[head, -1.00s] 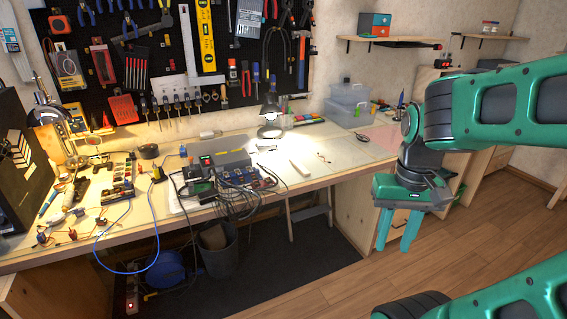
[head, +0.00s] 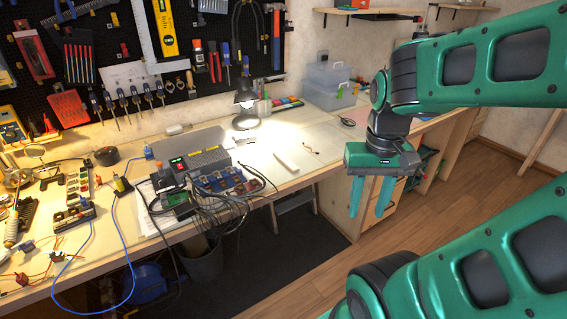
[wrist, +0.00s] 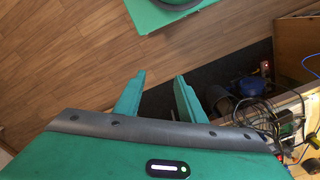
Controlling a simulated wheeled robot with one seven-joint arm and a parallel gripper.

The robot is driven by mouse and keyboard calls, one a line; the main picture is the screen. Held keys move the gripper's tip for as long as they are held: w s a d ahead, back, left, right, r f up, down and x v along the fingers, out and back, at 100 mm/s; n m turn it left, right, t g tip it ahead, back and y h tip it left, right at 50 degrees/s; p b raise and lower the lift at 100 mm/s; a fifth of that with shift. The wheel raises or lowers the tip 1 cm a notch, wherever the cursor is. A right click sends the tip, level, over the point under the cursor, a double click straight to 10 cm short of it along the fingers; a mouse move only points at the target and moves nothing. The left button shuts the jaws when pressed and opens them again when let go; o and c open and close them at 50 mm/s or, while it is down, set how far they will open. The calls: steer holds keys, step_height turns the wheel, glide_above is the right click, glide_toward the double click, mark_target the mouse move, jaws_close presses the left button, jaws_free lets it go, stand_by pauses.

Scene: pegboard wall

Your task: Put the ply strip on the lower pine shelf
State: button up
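A pale, thin strip, which looks like the ply strip (head: 286,162), lies flat on the workbench, right of the cable-covered electronics. My gripper (head: 369,213) hangs in front of the bench's front edge, right of the strip and apart from it, fingers pointing down. The wrist view shows the two fingers (wrist: 158,98) spread apart with nothing between them. Two wooden wall shelves show at the top right: a nearer one (head: 350,11) with a teal and orange box on it, and a farther one (head: 470,6). I cannot tell which is the lower pine shelf.
The lit lamp (head: 246,100) stands behind the strip. Electronics with loose cables (head: 215,185) crowd the bench to its left. Clear plastic boxes (head: 332,84) stand at the back right. The bench around the strip is mostly clear, and the wooden floor (head: 400,235) is open.

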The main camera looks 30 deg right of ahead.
steer(key=shift+o, duration=0.3)
steer(key=shift+s+r, duration=0.15)
steer(key=shift+s, duration=0.25)
steer(key=w+a+f+m+t+y, duration=0.2)
steer(key=w+a+f+m+y, duration=0.1)
steer(key=w+f, duration=0.6)
steer(key=w+a+f+m+t+y, duration=0.25)
steer(key=w+f, duration=0.45)
steer(key=w, duration=0.5)
steer(key=m+t+h, duration=0.5)
steer(key=m+t, duration=0.7)
steer(key=m, duration=1.2)
glide_toward(286, 160)
steer(key=shift+w+a+r, duration=0.1)
steer(key=shift+w+a, duration=0.05)
steer(key=shift+w, duration=0.95)
steer(key=shift+w+f, duration=0.25)
steer(key=shift+w, duration=0.65)
steer(key=shift+w+f, duration=0.2)
steer(key=shift+w, duration=0.75)
steer(key=shift+w+f, duration=0.25)
steer(key=shift+w, duration=0.65)
